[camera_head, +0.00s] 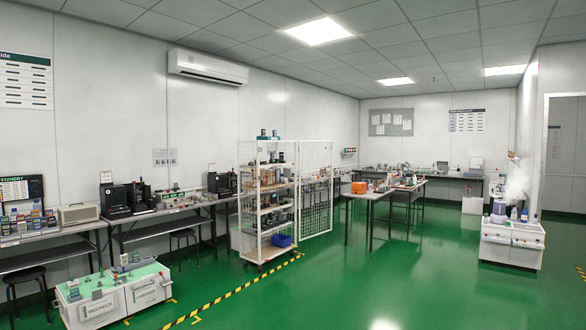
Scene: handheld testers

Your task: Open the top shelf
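A white wire-cage shelf rack (293,215) stands near the middle of the room, with several levels holding many small items. A mesh panel (317,195) stands out to the right side of the rack; it looks like a swung-open door. The rack's upper level (276,186) shows from the front, with items on and above it. No handle can be made out at this distance. My gripper is not in view, so its position and state cannot be seen.
A low white cabinet (100,309) with labelled fronts stands at lower left, near benches (50,245) and stools (26,277). A white cabinet (510,250) with bottles stands at right. Tables (371,193) stand beyond the rack. The green floor (370,285) in front is clear.

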